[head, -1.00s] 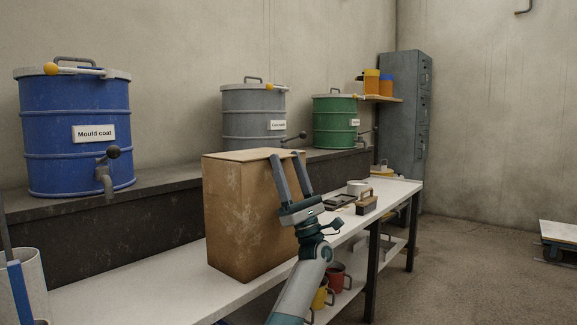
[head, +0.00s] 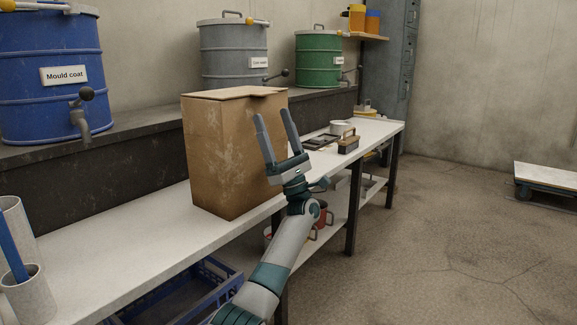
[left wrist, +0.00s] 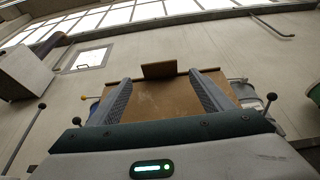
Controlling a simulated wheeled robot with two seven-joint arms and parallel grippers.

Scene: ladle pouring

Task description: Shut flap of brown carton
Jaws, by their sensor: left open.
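The brown carton (head: 215,150) stands upright on the white bench. Its top (head: 232,93) looks mostly covered in the head view, with a small notch or tab near the right end. In the left wrist view the carton (left wrist: 155,104) fills the space between my fingers. There a small brown flap (left wrist: 158,71) sticks out past the carton's far edge. My left gripper (head: 272,113) is open and empty, its fingers pointing up in front of the carton's right side, tips below the top edge. I cannot tell whether they touch it. My right gripper is not in view.
The white bench (head: 120,245) has a brush (head: 348,143) and a white roll-like item (head: 341,127) behind the carton. Blue (head: 45,75), grey (head: 235,50) and green (head: 318,60) drums stand on the dark ledge. A blue crate (head: 190,290) is below; open floor lies right.

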